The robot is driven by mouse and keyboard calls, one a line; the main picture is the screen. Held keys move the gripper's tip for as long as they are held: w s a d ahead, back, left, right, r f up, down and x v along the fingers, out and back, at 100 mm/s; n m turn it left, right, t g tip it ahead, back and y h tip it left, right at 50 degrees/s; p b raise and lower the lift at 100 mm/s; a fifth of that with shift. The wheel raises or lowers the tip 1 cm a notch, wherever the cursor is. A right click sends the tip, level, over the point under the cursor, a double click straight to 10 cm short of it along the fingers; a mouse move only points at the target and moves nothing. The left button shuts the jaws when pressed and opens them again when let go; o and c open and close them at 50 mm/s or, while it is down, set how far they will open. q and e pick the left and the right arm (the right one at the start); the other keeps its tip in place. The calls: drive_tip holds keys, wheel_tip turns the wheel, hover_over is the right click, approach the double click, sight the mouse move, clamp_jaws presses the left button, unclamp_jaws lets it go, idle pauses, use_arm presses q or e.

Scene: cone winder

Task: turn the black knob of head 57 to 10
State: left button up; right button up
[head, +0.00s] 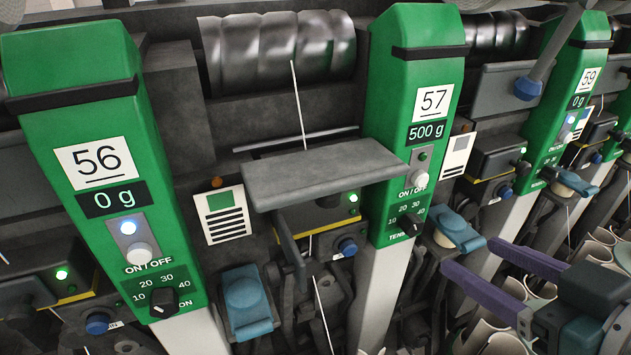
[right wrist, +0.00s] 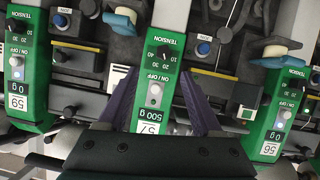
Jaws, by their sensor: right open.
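Head 57 (head: 420,95) is a green column with a "500 g" display. Its black knob (head: 411,224) sits low on the front, below the ON/OFF button (head: 418,180), beside a dial marked 10, 20, 30. The knob's pointer is too small to read surely. In the right wrist view head 57 appears upside down, with the knob (right wrist: 163,52) near the top. My right gripper (head: 468,256) has purple fingers, open and empty, to the right of the knob and apart from it. In the right wrist view its fingers (right wrist: 158,72) stand either side of the column. My left gripper is out of view.
Head 56 (head: 85,120) stands at the left and head 59 (head: 565,100) at the right, each with similar controls. A grey plate (head: 322,174) juts out left of head 57. A teal lever (head: 457,230) sits between the knob and my right gripper.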

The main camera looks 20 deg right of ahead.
sight(416, 229)
drive_tip(key=shift+y, duration=0.3)
drive_tip(key=x, duration=1)
drive_tip(key=shift+w+a+f, duration=0.15)
drive_tip(key=shift+c, duration=0.4)
clamp_jaws()
